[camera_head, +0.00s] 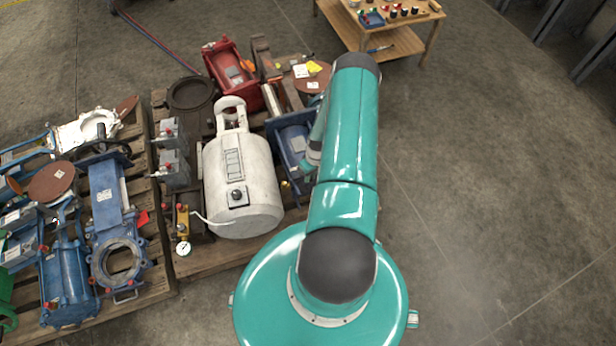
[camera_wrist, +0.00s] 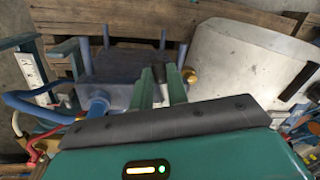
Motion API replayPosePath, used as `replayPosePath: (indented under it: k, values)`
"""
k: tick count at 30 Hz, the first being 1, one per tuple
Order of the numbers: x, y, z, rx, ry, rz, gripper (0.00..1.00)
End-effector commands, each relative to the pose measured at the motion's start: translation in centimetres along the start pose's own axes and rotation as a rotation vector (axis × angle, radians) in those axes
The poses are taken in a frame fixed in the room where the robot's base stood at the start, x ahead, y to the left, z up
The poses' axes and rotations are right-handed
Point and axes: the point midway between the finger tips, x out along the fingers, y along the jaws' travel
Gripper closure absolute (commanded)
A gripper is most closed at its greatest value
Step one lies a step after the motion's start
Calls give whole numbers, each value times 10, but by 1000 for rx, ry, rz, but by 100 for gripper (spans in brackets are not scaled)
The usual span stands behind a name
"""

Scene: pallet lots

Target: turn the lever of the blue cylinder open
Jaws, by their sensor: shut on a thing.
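The blue cylinder (camera_head: 296,143) lies on the pallet to the right of the white tank, partly covered by my arm in the head view. In the wrist view its blue body (camera_wrist: 118,66) lies just beyond my gripper (camera_wrist: 161,74). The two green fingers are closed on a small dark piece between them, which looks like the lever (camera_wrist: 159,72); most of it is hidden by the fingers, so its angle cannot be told. In the head view my gripper is hidden behind my arm.
The white tank (camera_head: 243,180) stands close beside the blue cylinder and shows at the right in the wrist view (camera_wrist: 245,62). A brass fitting (camera_wrist: 190,76) sits right of the fingers. Red housing (camera_head: 232,72) and blue valves (camera_head: 110,200) crowd the pallets. Floor at right is clear.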

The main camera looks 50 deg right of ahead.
Motion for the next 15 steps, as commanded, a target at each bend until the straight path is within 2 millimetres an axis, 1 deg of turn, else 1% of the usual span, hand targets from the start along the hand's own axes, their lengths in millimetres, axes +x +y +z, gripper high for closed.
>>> replayPosePath:
  k: [9, 15]
  values:
    - [-3, 12, -2, -225, -43, 0, 100]
    - [-3, 16, -4, -310, -60, -1, 100]
